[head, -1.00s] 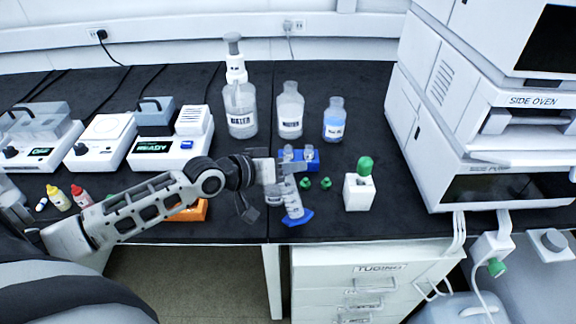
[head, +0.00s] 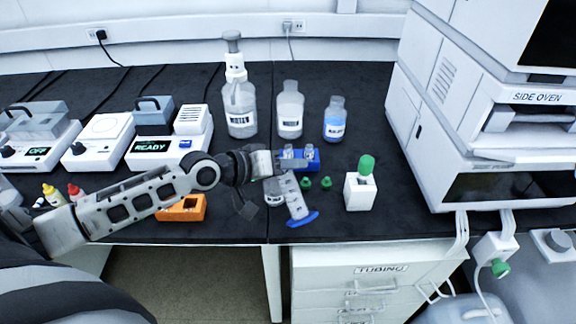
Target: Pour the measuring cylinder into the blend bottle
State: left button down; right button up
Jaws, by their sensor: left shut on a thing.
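My left gripper (head: 282,170) is shut on the measuring cylinder (head: 294,197), a pale tube with a blue foot (head: 303,219). The cylinder is tilted above the front of the black bench, foot low and to the right, its upper end at the gripper. A pale rounded thing (head: 271,199) shows just left of the cylinder, mostly hidden by it and the gripper; I cannot tell if it is the blend bottle. Three labelled bottles stand behind: a tall one with a dispenser top (head: 240,108), a clear one (head: 289,112) and one with blue liquid (head: 334,122). My right gripper is not in view.
A blue rack (head: 309,158) with small vials is just behind the gripper. An orange block (head: 182,208) is by my arm. Bench devices stand left, the side oven (head: 490,150) right.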

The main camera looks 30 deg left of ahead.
pick_arm(q)
jog(key=shift+f+b, duration=0.1)
jog(key=shift+b, duration=0.4)
jog(key=shift+n+h, duration=0.3)
jog(key=shift+b, duration=0.4)
jog(key=shift+f+n+h+b, duration=0.15)
jog(key=shift+n+h+b, duration=0.2)
jog(key=shift+b, duration=0.45)
